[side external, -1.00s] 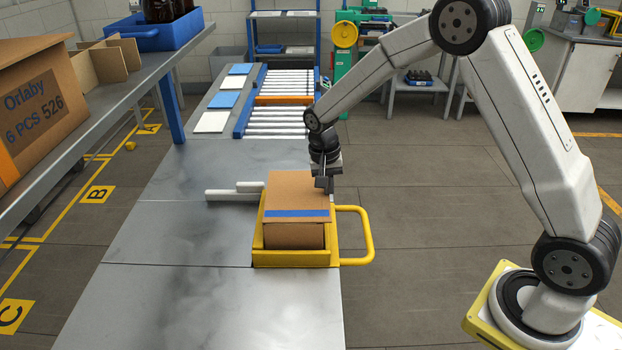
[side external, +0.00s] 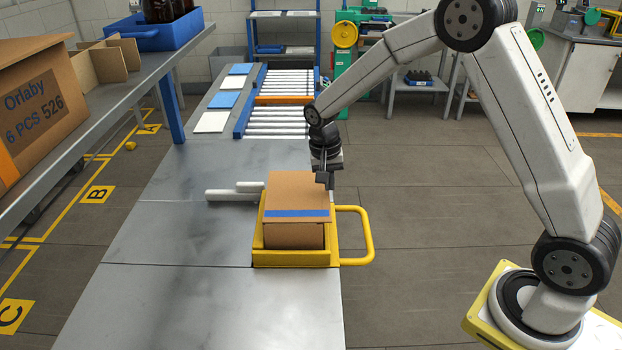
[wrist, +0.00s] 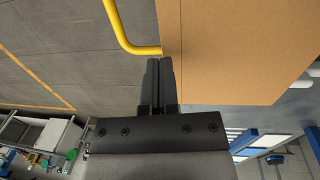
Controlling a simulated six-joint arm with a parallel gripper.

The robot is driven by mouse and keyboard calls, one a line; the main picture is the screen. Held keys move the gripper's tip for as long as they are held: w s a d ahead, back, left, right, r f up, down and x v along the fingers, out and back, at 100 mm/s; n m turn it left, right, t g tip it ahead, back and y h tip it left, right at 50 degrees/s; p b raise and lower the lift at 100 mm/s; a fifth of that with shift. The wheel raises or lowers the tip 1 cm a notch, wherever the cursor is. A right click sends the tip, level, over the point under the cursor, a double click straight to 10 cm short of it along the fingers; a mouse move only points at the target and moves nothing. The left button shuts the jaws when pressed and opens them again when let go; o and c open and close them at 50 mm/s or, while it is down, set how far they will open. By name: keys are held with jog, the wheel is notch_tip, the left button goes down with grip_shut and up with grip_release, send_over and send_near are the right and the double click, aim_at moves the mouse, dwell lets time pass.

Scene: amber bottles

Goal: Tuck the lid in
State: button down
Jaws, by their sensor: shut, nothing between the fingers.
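A brown cardboard box (side external: 293,237) sits in a yellow holder (side external: 291,258) with a looped handle on its right. The lid (side external: 297,192) lies over the top of the box, with a blue strip (side external: 297,213) near its front edge. The lid's front edge sticks out a little over the box front. My gripper (side external: 325,184) is shut and empty, pointing down at the lid's back right edge. In the wrist view my gripper (wrist: 160,65) has its fingers together beside the edge of the lid (wrist: 235,50). I cannot tell whether they touch it.
Pale bars (side external: 236,192) lie left of the holder. A roller conveyor (side external: 280,115) stands behind, with blue and white pads (side external: 226,100) beside it. A shelf on the left holds a printed carton (side external: 38,105) and a blue crate (side external: 153,35). The front of the bench is clear.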

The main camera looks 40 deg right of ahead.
jog(key=shift+r, duration=0.15)
notch_tip(320, 180, up, 14)
dwell(0.8)
jog(key=s+a+f+n+t, duration=0.1)
jog(key=s+f+n, duration=0.3)
jog(key=s, duration=0.5)
jog(key=s+a+f+n+t+y, duration=0.1)
jog(key=s+a+f+n+t, duration=0.1)
jog(key=s+f, duration=0.5)
jog(key=shift+s+a+n+t, duration=0.3)
jog(key=shift+s+a+n, duration=0.3)
jog(key=shift+s+n, duration=0.6)
jog(key=shift+w+f, duration=0.1)
jog(key=shift+w, duration=0.15)
